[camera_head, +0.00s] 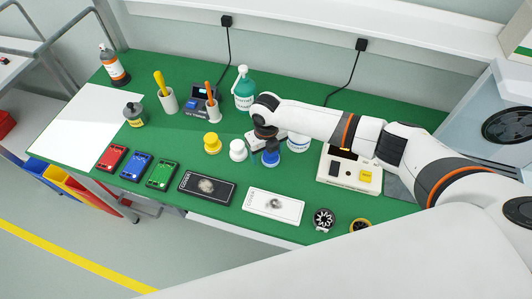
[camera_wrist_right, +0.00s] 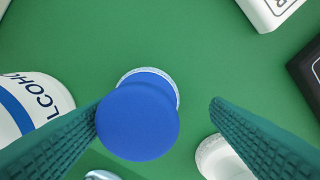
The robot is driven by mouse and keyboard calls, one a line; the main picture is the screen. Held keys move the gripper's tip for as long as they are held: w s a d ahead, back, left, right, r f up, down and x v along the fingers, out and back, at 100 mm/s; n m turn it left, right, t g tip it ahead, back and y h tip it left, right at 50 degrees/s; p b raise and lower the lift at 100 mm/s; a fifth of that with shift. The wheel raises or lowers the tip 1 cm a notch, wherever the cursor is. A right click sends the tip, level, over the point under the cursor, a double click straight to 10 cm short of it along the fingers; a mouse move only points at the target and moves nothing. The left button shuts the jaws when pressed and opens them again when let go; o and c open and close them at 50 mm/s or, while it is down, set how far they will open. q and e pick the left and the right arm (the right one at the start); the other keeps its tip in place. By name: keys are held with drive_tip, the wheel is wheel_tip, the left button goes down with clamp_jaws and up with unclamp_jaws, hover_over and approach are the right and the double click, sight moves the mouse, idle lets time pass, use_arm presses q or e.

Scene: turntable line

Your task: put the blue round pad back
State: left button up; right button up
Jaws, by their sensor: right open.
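The blue round pad (camera_head: 271,157) stands on the green bench at the end of a row with a yellow and a white one. My left gripper is out of view.
A white round pad (camera_head: 238,150) and a yellow one (camera_head: 212,144) stand to the left. The alcohol container (camera_head: 298,143) stands close on the right. Dark (camera_head: 207,188) and white (camera_head: 274,206) printed plates lie in front. A boxy device (camera_head: 350,172) stands farther right.

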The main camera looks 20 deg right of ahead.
wheel_tip(320, 180, up, 11)
drive_tip(key=b, duration=0.1)
drive_tip(key=shift+b, duration=0.35)
drive_tip(key=shift+a, duration=0.1)
